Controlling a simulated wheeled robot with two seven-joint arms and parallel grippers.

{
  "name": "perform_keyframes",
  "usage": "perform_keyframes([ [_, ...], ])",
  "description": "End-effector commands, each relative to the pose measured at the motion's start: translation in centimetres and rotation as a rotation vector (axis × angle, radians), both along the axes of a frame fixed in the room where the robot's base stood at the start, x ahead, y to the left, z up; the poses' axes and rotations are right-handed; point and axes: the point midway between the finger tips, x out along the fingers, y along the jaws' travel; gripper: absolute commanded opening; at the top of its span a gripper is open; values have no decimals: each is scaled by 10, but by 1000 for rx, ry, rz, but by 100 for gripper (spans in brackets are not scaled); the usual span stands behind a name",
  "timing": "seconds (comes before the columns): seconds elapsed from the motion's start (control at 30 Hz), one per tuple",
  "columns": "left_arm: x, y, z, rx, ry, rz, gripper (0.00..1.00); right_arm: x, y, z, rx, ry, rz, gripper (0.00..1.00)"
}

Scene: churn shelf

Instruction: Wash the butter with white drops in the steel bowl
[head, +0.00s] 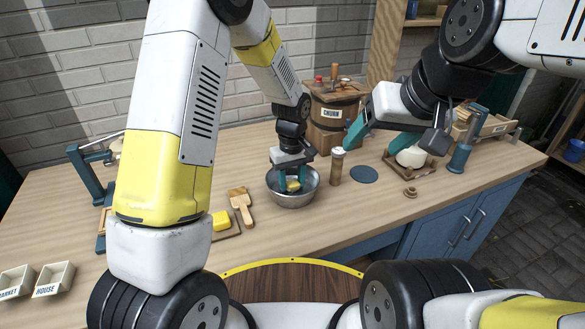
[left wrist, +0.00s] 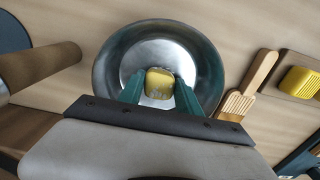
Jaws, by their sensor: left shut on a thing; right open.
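A steel bowl (head: 292,202) stands on the bench near its front edge; it also shows in the left wrist view (left wrist: 113,62). My left gripper (head: 293,184) reaches down into the bowl. In the left wrist view, its green fingers (left wrist: 160,92) are shut on a yellow block of butter (left wrist: 159,80) with pale whitish patches on it. The butter is inside the bowl; I cannot tell whether it touches the bottom. No water shows clearly in the bowl. My right gripper (head: 377,143) is open, its green fingers spread above the bench to the right.
A wooden paddle (head: 241,205) and a second yellow block (head: 220,221) on a board lie left of the bowl. A wooden cylinder (head: 337,168) stands right of it, before the churn (head: 333,113). A white lump (head: 411,157) sits on a wooden tray.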

Motion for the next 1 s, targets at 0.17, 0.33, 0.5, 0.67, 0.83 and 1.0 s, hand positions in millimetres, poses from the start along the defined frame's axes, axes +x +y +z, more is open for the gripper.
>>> perform_keyframes([
  [0.17, -1, 4, 0, 0, 0, 1, 0, 0, 0, 0, 0, 0, 0, 70],
  [0.33, -2, 4, 0, 0, 0, 1, 0, 0, 0, 0, 0, 0, 0, 70],
  [0.5, -1, 3, 0, 0, 0, 0, 0, 0, 0, 0, 0, 0, 0, 70],
  [0.67, 0, -1, 0, -1, 0, 0, 0, 0, 0, 0, 0, 0, 0, 70],
  [0.83, 1, -2, 0, 0, 0, 1, 0, 0, 0, 0, 0, 0, 0, 70],
  [1.0, 1, -2, 0, 0, 0, 1, 0, 0, 0, 0, 0, 0, 0, 70],
])
